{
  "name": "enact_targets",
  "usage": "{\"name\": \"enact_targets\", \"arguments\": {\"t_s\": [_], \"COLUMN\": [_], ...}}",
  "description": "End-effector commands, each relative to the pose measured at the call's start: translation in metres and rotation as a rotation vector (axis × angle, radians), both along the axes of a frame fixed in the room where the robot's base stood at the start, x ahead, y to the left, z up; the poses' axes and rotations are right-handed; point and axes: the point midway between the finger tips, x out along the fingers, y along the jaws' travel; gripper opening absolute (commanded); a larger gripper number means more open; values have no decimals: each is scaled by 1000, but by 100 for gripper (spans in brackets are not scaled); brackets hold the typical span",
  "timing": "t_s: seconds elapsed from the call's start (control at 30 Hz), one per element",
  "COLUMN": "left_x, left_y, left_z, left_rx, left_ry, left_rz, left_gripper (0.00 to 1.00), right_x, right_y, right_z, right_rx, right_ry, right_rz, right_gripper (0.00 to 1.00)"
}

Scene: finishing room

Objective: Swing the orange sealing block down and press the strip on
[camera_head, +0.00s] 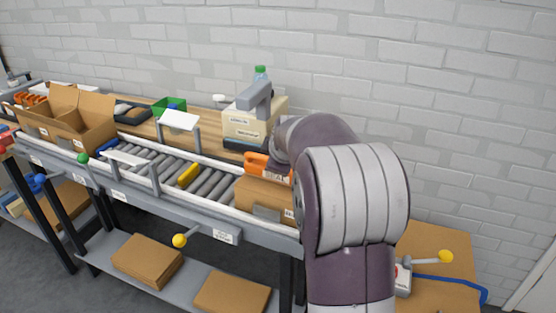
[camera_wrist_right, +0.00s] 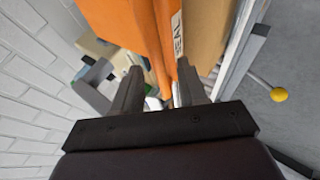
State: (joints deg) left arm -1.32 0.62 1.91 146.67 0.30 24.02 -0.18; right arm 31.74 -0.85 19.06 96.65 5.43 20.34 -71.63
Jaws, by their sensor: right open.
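The orange sealing block (camera_head: 256,163) shows in the head view at the right end of the roller conveyor, partly hidden behind my right arm. In the right wrist view the orange block (camera_wrist_right: 137,30) fills the upper middle, with a white label on its side. My right gripper (camera_wrist_right: 160,85) is open, its two dark fingers pointing at the block and on either side of its lower part. I cannot tell whether they touch it. A closed brown carton (camera_head: 262,192) sits on the conveyor beside the block. The strip cannot be made out. My left gripper is not in view.
The roller conveyor (camera_head: 205,184) runs along the bench, with a yellow piece (camera_head: 188,175) on it. A beige machine (camera_head: 250,125) stands behind. An open carton (camera_head: 72,122) is at the left. A yellow-knobbed lever (camera_head: 180,240) sticks out in front.

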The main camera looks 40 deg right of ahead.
Motion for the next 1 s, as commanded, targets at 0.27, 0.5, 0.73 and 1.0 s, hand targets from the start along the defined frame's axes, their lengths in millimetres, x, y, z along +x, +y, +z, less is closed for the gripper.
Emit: {"name": "enact_targets", "arguments": {"t_s": [0.27,0.5,0.73,1.0], "left_x": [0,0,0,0], "left_y": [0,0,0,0], "left_z": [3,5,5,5], "left_rx": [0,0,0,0], "left_ry": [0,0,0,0], "left_rz": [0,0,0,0], "left_gripper": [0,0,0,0], "right_x": [-46,-71,-73,-73], "right_y": [25,38,40,40], "right_z": [55,81,83,83], "right_rx": [-4,-1,-1,-1], "right_ry": [-6,-2,-2,-2], "right_rz": [-2,-2,-1,-1], "right_gripper": [42,42,42,42]}}
